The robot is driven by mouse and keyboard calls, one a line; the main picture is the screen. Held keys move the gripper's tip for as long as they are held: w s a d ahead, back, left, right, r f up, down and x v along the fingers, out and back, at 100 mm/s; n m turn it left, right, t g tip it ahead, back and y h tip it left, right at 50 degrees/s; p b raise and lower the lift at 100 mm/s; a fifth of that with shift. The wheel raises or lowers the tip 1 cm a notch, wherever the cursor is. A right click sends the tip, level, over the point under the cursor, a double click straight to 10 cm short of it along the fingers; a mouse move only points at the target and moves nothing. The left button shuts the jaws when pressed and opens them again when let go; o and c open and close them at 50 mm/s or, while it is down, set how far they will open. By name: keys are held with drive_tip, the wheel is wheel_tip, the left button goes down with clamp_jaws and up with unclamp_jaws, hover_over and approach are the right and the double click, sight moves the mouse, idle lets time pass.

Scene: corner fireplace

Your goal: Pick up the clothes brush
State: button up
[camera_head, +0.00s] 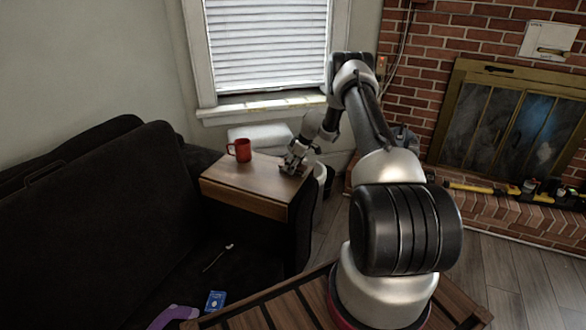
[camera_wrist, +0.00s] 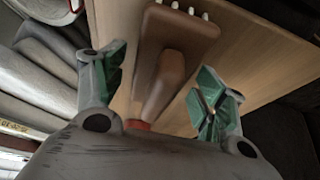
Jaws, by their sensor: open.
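The clothes brush (camera_wrist: 168,75) is wooden, with a rounded handle and a wider block head, and lies on the wooden table top (camera_wrist: 262,62). In the wrist view its handle lies between the two green-padded fingers of my gripper (camera_wrist: 160,85). The fingers are spread, with a gap on each side of the handle, and I see no contact. In the head view my gripper (camera_head: 293,164) is low over the right part of the small table (camera_head: 245,189). There the brush is mostly hidden by my gripper.
A red mug (camera_head: 240,149) stands on the table, left of my gripper. A dark sofa (camera_head: 100,220) is on the left. A window (camera_head: 268,45) is behind the table, and a brick fireplace (camera_head: 515,120) is on the right. A blue card pack (camera_head: 215,301) lies at the lower left.

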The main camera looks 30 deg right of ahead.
drive_tip(key=c, duration=1.2)
drive_tip(key=shift+c, duration=0.2)
wheel_tip(320, 180, up, 10)
drive_tip(key=shift+f, duration=0.1)
